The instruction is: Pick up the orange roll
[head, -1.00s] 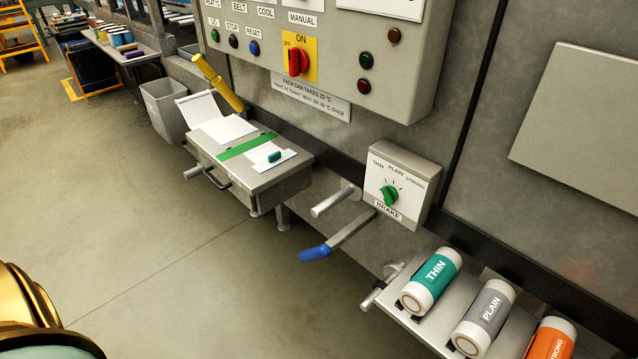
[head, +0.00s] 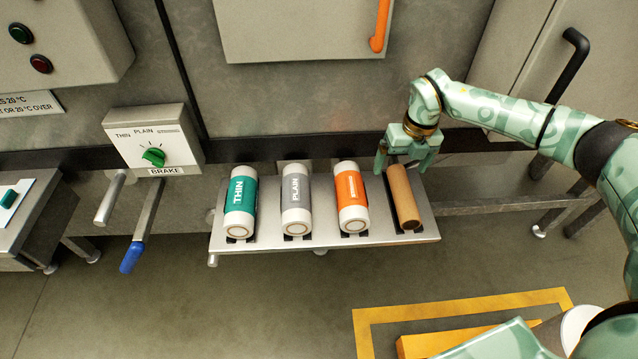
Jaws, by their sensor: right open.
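The orange roll (head: 350,190), white-ended with an orange label, lies on the shelf (head: 330,240), third from the left. To its left lie a grey roll marked PLAIN (head: 296,192) and a teal roll marked THIN (head: 241,195). To its right lies a plain brown roll (head: 402,196). My right gripper (head: 404,168) is open, fingers pointing down, at the far end of the brown roll and to the right of the orange roll. It holds nothing that I can see. My left gripper is out of view.
A brake box (head: 150,140) with a green knob is on the wall at left, with a blue-handled lever (head: 131,257) below it. A black door handle (head: 567,75) is at upper right. A yellow-framed floor area (head: 462,306) lies in front of the shelf.

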